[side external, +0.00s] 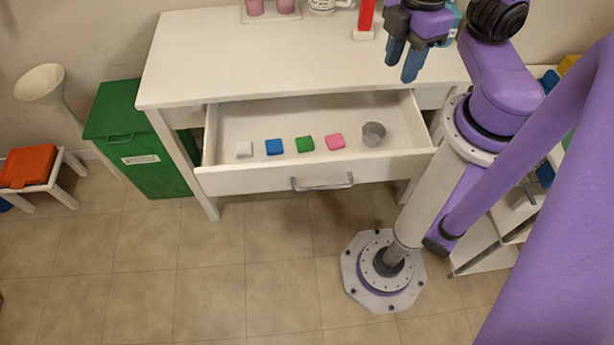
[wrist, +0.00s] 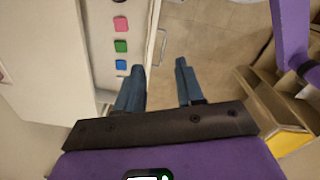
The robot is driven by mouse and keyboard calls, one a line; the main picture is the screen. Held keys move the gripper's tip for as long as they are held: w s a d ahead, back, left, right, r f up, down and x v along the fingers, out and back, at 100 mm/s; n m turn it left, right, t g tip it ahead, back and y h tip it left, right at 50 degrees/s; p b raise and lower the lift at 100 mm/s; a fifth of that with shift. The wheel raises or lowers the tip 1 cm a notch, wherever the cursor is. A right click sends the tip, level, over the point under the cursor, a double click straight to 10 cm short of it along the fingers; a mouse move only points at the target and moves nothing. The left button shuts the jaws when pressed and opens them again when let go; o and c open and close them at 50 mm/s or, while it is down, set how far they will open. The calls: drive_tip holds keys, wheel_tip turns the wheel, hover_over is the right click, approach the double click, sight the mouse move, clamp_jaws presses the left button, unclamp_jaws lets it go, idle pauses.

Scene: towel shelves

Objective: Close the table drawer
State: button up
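The white table drawer (side external: 255,182) is pulled out from under the white table (side external: 230,55) in the side view, with a grey bar handle (side external: 322,182) on its front. Inside lie a white, a blue, a green and a pink block and a grey cup (side external: 373,133). My gripper (side external: 401,62) is above the right part of the tabletop, its blue fingers apart with nothing between them. In the wrist view the fingers (wrist: 158,84) are also apart, and the drawer's handle (wrist: 162,47) and coloured blocks show beyond them, to the left.
A green bin (side external: 135,150) stands left of the table. A red-and-white object (side external: 365,20), pink cups and a white mug stand at the table's back. A white shelf unit (side external: 500,220) is at the right.

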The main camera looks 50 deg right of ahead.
drive_tip(key=shift+w+a+f+n+h, duration=0.35)
drive_tip(key=shift+w+a+n, duration=0.25)
drive_tip(key=shift+w+a, duration=0.1)
drive_tip(key=c, duration=0.5)
drive_tip(key=w+a+f+n, duration=0.1)
drive_tip(key=a+n, duration=0.1)
drive_tip(key=w+a+f+n+h, duration=0.1)
drive_tip(key=w, duration=0.1)
drive_tip(key=w+a+f+n, duration=0.1)
drive_tip(key=a+n, duration=0.1)
drive_tip(key=shift+w+a+n+t+h, duration=0.2)
drive_tip(key=shift+a+n+t+h, duration=0.1)
drive_tip(key=shift+a+t+h, duration=0.1)
clamp_jaws()
drive_tip(key=w+a+f+n+t+h, duration=0.2)
drive_tip(key=a+f+n, duration=0.5)
drive_tip(key=a+n, duration=0.1)
drive_tip(key=w+a+f+n+t+h, duration=0.1)
drive_tip(key=w+a+f+n+h, duration=0.1)
drive_tip(key=a+f+n, duration=0.65)
drive_tip(key=n+t, duration=0.3)
drive_tip(key=n, duration=0.6)
approach(274, 183)
wheel_tip(274, 183, down, 4)
drive_tip(key=shift+m, duration=0.25)
drive_tip(key=shift+w+d+r, duration=0.1)
drive_tip(key=shift+w+d, duration=1.3)
drive_tip(key=shift+w, duration=0.25)
